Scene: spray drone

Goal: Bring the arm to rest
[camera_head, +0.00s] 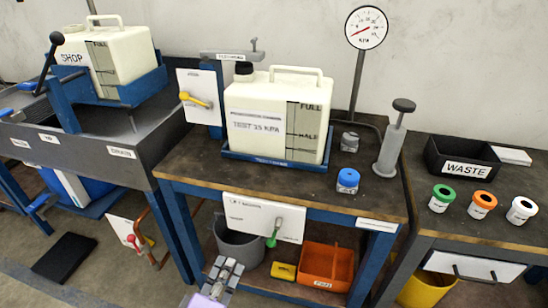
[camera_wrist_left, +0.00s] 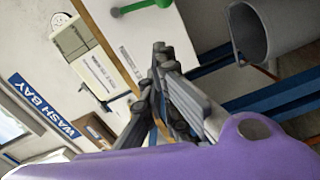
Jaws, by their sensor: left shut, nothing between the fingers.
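My left gripper (camera_head: 222,277) is low at the bottom of the head view, in front of the middle workbench (camera_head: 382,203). It is shut and empty. It also shows in the left wrist view (camera_wrist_left: 160,52), with its fingers together and part of the purple arm below them. The gripper is apart from the green-handled valve (camera_head: 273,238) on the white panel (camera_head: 250,214) beyond it. My right gripper is not in view.
A white tank (camera_head: 262,125) stands in a blue tray on the bench, near a pump (camera_head: 393,145) and gauge (camera_head: 366,28). Below are a grey bucket (camera_head: 235,240), an orange tote (camera_head: 326,266) and a yellow item (camera_head: 283,271). A waste bin (camera_head: 462,160) stands right.

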